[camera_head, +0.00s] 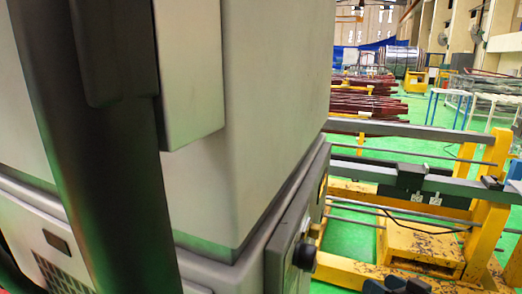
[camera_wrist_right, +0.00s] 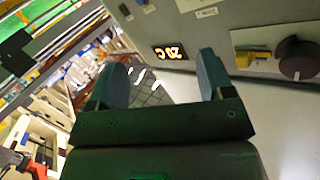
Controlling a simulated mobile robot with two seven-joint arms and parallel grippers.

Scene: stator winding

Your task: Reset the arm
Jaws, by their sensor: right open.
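My right gripper (camera_wrist_right: 163,78) shows in the right wrist view with its two fingers spread wide apart. Nothing is held between them. It is close to a grey machine panel (camera_wrist_right: 215,30), which has a lit orange display (camera_wrist_right: 168,53) and a black knob (camera_wrist_right: 299,58). I cannot tell whether the fingers touch the panel. In the head view a dark shape at the lower edge may be part of my right arm, but I cannot make out the fingers there. My left gripper does not show in either view.
A large pale machine cabinet (camera_head: 265,110) fills the left and middle of the head view. A yellow frame (camera_head: 485,195) with grey rails stands at right. Bundles of reddish rods (camera_head: 365,103) lie farther back. Green floor (camera_head: 350,236) shows between.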

